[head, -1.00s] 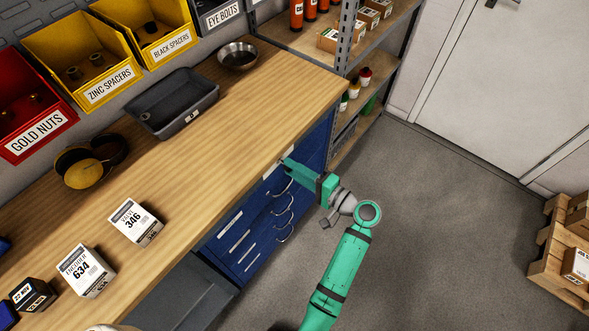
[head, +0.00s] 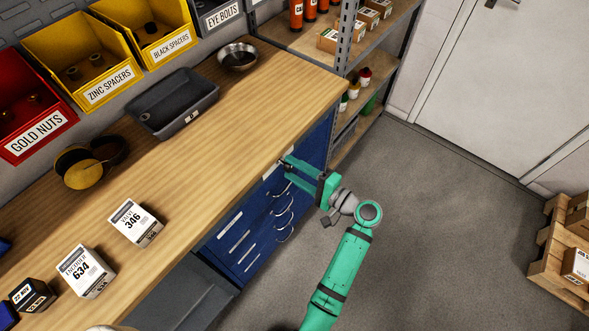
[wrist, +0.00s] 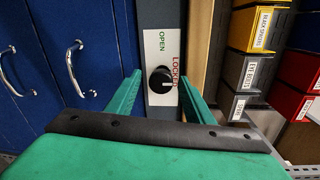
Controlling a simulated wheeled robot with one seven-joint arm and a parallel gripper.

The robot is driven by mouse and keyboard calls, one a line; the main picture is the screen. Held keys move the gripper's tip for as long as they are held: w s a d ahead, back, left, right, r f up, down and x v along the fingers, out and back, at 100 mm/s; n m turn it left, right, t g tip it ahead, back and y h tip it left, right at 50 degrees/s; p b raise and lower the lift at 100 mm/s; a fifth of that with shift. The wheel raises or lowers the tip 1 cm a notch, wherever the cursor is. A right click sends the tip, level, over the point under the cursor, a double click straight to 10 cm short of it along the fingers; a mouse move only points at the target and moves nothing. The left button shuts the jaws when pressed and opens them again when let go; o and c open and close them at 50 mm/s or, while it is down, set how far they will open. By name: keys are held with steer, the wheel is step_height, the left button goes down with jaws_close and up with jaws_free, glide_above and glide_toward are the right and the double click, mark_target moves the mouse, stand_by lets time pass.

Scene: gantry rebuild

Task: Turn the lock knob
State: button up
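The lock knob (wrist: 162,80) is round and black with a white mark, on a white plate (wrist: 157,45) with green OPEN and red LOCKED lettering. The mark points toward the LOCKED side. In the wrist view my gripper (wrist: 160,84) is open, one green finger on each side of the knob, with gaps between. I cannot tell how far the fingertips are from the plate. In the head view my gripper (head: 283,168) is at the top of the blue drawer cabinet (head: 240,235), just under the bench edge; the knob is not clear there.
Drawer handles (head: 284,222) stick out below my gripper. The wooden bench top (head: 215,140) overhangs close above it. A shelf rack (head: 344,50) stands beyond the cabinet. The grey floor (head: 440,240) to the right is clear.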

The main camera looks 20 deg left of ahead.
steer(key=f+v, duration=0.1)
steer(key=v, duration=0.9)
steer(key=shift+d+r, duration=0.25)
steer(key=shift+r, duration=0.25)
